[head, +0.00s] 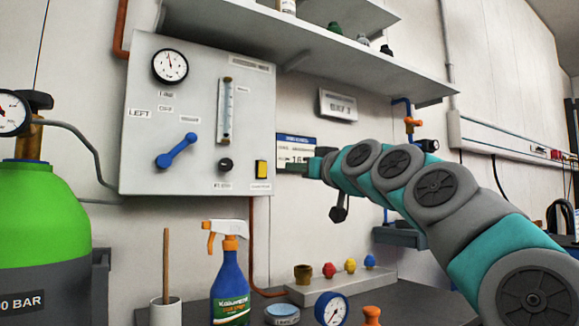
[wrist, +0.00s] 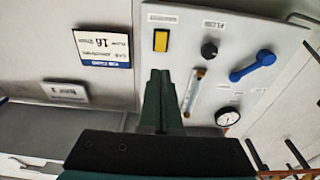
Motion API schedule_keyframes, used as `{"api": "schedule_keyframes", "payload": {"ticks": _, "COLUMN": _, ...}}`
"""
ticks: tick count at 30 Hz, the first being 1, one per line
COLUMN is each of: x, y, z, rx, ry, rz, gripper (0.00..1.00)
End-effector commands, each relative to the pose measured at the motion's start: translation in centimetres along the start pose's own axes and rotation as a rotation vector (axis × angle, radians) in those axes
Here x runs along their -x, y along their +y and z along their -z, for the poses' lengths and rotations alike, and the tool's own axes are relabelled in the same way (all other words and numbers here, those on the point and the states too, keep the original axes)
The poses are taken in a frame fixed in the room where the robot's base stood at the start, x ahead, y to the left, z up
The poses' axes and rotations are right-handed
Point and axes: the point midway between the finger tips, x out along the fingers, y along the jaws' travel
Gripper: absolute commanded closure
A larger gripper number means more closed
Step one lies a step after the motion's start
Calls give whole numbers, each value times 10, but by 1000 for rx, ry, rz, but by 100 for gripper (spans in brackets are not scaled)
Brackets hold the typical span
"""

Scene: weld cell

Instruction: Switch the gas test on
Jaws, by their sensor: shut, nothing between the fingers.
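The grey gas panel (head: 195,80) hangs on the wall in the head view. A yellow rocker switch in a dark frame (head: 261,169) sits at its lower right, with a small label under it too blurred to read. I cannot tell which way the rocker is set. My gripper (head: 281,168) is shut and empty, just right of the switch at about its height. In the wrist view, the switch (wrist: 161,40) lies just beyond my shut fingertips (wrist: 160,72). I cannot tell whether they touch the panel.
The panel also holds a blue lever (head: 177,151), a black knob (head: 225,164), a flow tube (head: 226,110) and a gauge (head: 170,66). A shelf (head: 330,62) juts out above. A spray bottle (head: 230,280) stands on the bench below, and a green cylinder (head: 40,225) at left.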

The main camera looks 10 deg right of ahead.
Motion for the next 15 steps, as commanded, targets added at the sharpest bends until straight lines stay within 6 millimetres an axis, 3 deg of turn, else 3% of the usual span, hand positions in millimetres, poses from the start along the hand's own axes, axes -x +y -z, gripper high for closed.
{"api": "schedule_keyframes", "payload": {"ticks": 15, "x": -68, "y": 0, "z": 1, "rx": 0, "ry": 0, "rz": 0, "gripper": 100}}
